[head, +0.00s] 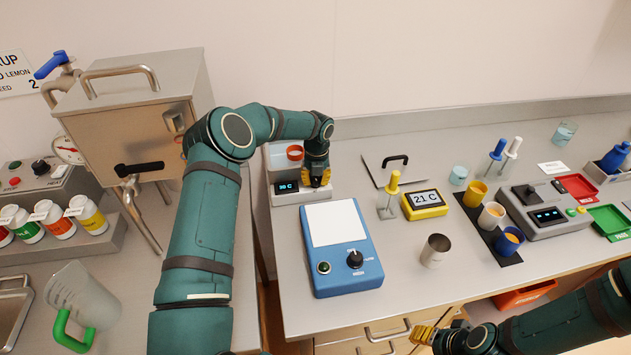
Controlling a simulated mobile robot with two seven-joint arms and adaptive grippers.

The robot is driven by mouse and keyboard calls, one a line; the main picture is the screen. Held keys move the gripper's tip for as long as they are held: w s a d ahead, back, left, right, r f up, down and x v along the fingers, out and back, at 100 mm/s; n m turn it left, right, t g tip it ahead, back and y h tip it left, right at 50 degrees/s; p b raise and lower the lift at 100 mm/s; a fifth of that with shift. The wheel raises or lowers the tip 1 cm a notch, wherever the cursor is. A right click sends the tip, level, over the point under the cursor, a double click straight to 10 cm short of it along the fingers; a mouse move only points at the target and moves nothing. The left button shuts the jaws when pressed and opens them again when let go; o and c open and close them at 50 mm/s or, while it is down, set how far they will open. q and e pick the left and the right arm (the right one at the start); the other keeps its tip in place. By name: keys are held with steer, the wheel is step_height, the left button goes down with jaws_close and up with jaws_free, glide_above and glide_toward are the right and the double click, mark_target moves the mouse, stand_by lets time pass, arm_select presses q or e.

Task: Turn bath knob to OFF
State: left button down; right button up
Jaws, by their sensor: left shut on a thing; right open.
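The water bath (284,197) stands at the left end of the right-hand counter, against the back. Its front has a small lit display (287,187) with a temperature reading in blue. An orange-red ring or cup (294,153) sits in the bath's top. My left arm reaches over from the left, and my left gripper (318,178) points down at the right side of the bath's front. Its yellow fingers are shut on the bath knob, which they hide, so its pointer setting cannot be read. My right gripper (424,335) is open and empty, low at the counter's front edge.
A blue stirrer-like device (340,218) with a white plate and black knob stands in front of the bath.

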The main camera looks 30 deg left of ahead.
mark_target(317, 178)
arm_select(q)
steer(key=n+b, duration=0.1)
steer(key=n, duration=0.2)
steer(key=shift+s+f, duration=0.1)
steer(key=shift+f, duration=0.05)
steer(key=shift+d, duration=0.1)
steer(key=c, duration=1)
jaws_free()
step_height(317, 178, up, 12)
steer(key=shift+w, duration=0.2)
steer(key=shift+d, duration=0.1)
